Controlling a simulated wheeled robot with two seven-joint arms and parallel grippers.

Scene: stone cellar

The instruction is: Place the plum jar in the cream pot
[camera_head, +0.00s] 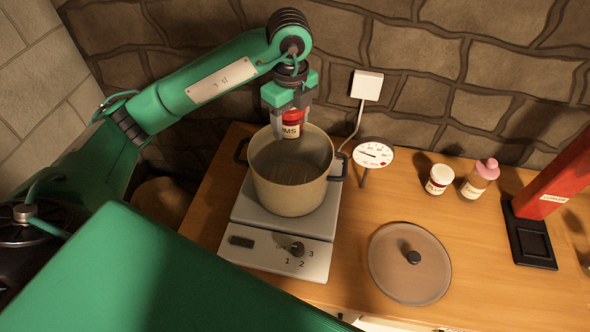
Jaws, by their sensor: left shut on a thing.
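The plum jar (291,130) has a red lid and a cream label with partly hidden letters. My left gripper (290,112) is shut on it from above. The jar is held at the back rim of the cream pot, and its lower part overlaps the pot's far inner wall in the picture. I cannot tell how far it is inside. The cream pot (288,192) has dark handles and stands uncovered on a grey hot plate (262,258). The visible inside of the pot looks empty. My right gripper is not in view.
A brown lid (383,275) with a black knob lies on the wooden table (480,240). A round dial (373,153), a small labelled jar (439,179), a pink-capped bottle (478,178) and a red stand (555,185) are to the right. The stone wall is close behind.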

